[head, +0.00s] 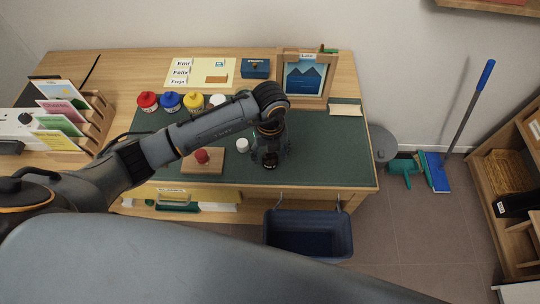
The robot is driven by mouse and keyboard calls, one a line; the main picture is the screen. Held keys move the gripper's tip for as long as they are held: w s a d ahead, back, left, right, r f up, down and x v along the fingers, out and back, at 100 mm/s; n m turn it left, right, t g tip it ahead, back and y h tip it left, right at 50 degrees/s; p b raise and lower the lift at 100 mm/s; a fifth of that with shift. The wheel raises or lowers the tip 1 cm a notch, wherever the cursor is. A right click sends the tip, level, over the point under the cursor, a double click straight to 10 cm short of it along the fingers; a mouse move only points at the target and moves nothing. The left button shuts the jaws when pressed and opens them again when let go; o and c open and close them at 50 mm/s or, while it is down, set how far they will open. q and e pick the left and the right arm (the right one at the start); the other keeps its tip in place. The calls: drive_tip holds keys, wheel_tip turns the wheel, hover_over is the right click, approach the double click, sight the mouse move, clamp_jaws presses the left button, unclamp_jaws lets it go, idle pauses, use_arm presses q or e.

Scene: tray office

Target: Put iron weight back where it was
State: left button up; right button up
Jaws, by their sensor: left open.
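My left gripper (269,160) is open and points down over the dark green mat (325,160), right of the middle of the desk. I cannot make out the iron weight; the dark gripper and arm hide part of the mat, and I cannot tell whether anything is between the fingers. A small white round item (242,145) stands just left of the gripper. A wooden board (188,167) with a red knob-like piece (202,156) lies further left. My right gripper is not in view.
Red (148,101), blue (170,101) and yellow (193,101) jars stand behind my left arm. A framed mountain picture (305,77) and a dark blue box (256,69) are at the back. A dark bin (308,235) is below the front edge. The mat's right side is clear.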

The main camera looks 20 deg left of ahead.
use_arm(q)
wheel_tip(320, 180, up, 10)
drive_tip(key=shift+r+b, duration=0.1)
drive_tip(key=shift+b, duration=0.3)
drive_tip(key=shift+r, duration=0.15)
